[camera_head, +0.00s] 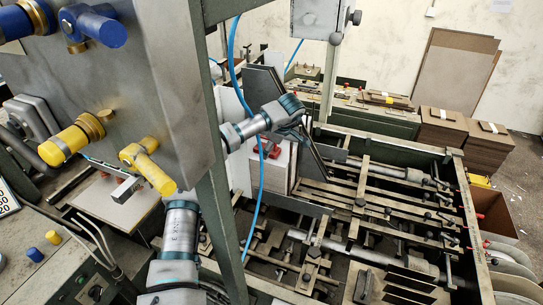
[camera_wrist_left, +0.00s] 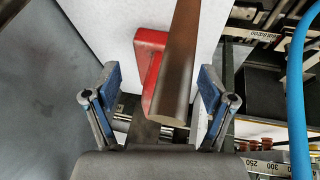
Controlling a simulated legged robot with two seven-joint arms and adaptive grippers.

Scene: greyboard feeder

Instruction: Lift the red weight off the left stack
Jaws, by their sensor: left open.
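The red weight (camera_head: 268,149) sits on a light board stack (camera_head: 279,170) left of the machine bed in the head view. In the left wrist view the red weight (camera_wrist_left: 150,52) lies on a pale surface, with a brownish metal bar (camera_wrist_left: 178,60) covering part of it. My left gripper (camera_wrist_left: 158,75) is open, its blue-grey fingers on either side of the red weight and bar, with gaps at both sides. In the head view its wrist is above the weight; the fingers are hard to make out. My right gripper is not seen.
A grey-green post (camera_head: 222,205) stands in front of my left arm. A blue hose (camera_head: 258,200) hangs near the weight and shows in the left wrist view (camera_wrist_left: 299,95). The machine bed (camera_head: 375,195) with rods and clamps lies to the right. Brown board stacks (camera_head: 440,132) stand behind.

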